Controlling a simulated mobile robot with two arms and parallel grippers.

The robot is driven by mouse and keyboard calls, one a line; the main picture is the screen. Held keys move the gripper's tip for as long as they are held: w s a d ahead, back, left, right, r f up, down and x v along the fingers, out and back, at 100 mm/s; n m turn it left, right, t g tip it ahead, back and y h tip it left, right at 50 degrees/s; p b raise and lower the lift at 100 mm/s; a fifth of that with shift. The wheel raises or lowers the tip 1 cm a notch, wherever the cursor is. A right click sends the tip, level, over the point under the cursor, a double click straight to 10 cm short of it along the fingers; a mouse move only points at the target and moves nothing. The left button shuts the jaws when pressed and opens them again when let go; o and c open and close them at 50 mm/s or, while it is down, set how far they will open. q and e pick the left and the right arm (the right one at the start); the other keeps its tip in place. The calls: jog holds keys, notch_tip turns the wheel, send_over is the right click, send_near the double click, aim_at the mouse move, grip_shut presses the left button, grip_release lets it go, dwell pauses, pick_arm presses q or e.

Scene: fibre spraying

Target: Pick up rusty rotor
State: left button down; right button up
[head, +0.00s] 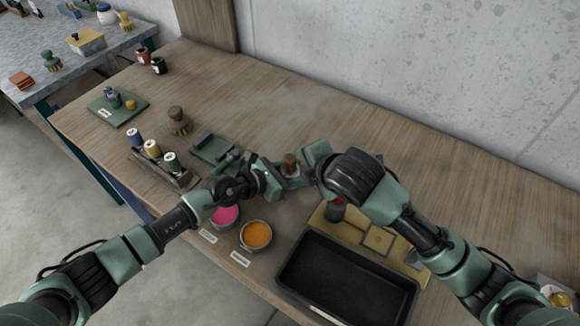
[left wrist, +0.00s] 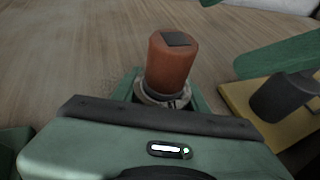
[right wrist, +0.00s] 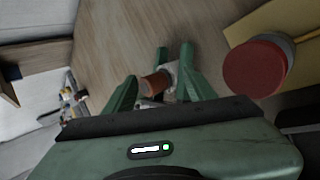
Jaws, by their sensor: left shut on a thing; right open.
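The rusty rotor (head: 290,161) is a reddish-brown cylinder with a dark square top and a grey metal lower part. My left gripper (head: 281,177) is shut on the rotor's lower part; the left wrist view shows the rotor (left wrist: 171,62) upright between its fingers. My right gripper (head: 310,163) is open just to the right of the rotor. In the right wrist view the rotor (right wrist: 156,83) shows between or just beyond the open fingers (right wrist: 158,78); I cannot tell whether they touch it. The rotor's underside is hidden.
A black tray (head: 347,312) and a yellowish board (head: 318,218) with a red-topped dark cylinder (right wrist: 253,68) lie near my right arm. Bowls of pink (head: 226,215) and orange powder (head: 256,235) stand at the front edge. A spool rack (head: 181,181) stands left.

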aim_at(291, 161)
jog(key=s+a+r+n+t, duration=0.15)
jog(key=s+n+t, duration=0.4)
jog(key=n, duration=0.85)
jog(key=shift+g, duration=0.25)
jog(key=x, duration=0.5)
jog(key=shift+w+r, duration=0.1)
jog(key=shift+w, duration=0.15)
jog(key=shift+a+x, duration=0.15)
jog(key=shift+x, duration=1.2)
jog(key=shift+a+x, duration=0.1)
jog(key=shift+x, duration=1.25)
jog(key=shift+s, duration=0.15)
grip_shut()
